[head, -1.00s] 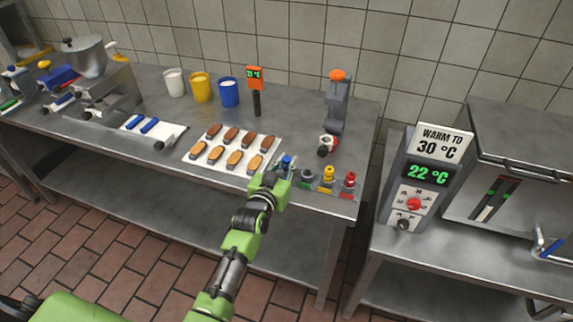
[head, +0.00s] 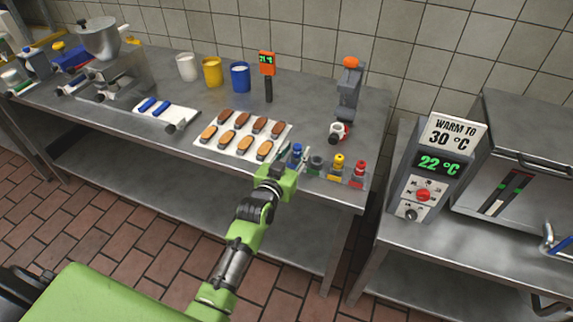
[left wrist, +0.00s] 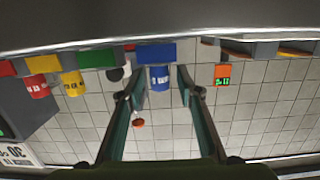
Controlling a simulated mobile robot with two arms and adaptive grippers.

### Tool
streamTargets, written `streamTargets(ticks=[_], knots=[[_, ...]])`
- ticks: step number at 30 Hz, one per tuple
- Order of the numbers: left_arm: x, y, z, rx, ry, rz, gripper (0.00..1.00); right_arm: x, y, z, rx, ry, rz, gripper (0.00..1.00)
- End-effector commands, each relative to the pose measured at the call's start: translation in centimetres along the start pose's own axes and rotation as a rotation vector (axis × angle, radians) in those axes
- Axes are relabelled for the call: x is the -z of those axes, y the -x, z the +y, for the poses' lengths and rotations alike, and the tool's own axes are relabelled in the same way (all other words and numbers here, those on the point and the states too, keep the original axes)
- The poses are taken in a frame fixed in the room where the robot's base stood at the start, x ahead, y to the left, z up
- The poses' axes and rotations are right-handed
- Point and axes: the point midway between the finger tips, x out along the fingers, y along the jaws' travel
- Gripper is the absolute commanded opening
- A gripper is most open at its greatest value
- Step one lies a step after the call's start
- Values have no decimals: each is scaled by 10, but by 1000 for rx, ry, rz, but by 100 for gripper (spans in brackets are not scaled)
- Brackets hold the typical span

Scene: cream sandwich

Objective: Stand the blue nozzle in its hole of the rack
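The blue nozzle (head: 297,150) stands upright at the left end of the rack (head: 329,177), near the table's front right edge. In the left wrist view, the blue nozzle (left wrist: 159,78) lines up with the rack's blue block (left wrist: 155,53). Its lower end is hidden, so I cannot see how deep it sits. My left gripper (head: 289,158) is just left of and in front of it. In the left wrist view, the fingers are spread, with the nozzle showing in the gap beyond their tips, apparently untouched. My right gripper is not in view.
A yellow nozzle (head: 339,160) and a red nozzle (head: 360,167) stand in the rack. The green place (head: 317,163) shows a dark ring. A tray of eclairs (head: 232,145) lies close left of my gripper. An orange-topped grey device (head: 349,90) stands behind the rack.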

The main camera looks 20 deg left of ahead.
Motion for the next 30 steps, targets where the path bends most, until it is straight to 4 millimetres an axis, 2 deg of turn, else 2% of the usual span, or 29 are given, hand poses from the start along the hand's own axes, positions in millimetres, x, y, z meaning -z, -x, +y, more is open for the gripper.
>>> streamTargets(ticks=[9,15,21,30], knots=[[-2,67,0,0,-1,-1,33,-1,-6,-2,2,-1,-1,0],[-1,94,0,0,-1,-1,33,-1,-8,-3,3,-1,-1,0],[0,102,0,0,0,1,33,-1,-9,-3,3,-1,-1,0],[1,102,0,0,0,1,33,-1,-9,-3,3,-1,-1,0]])
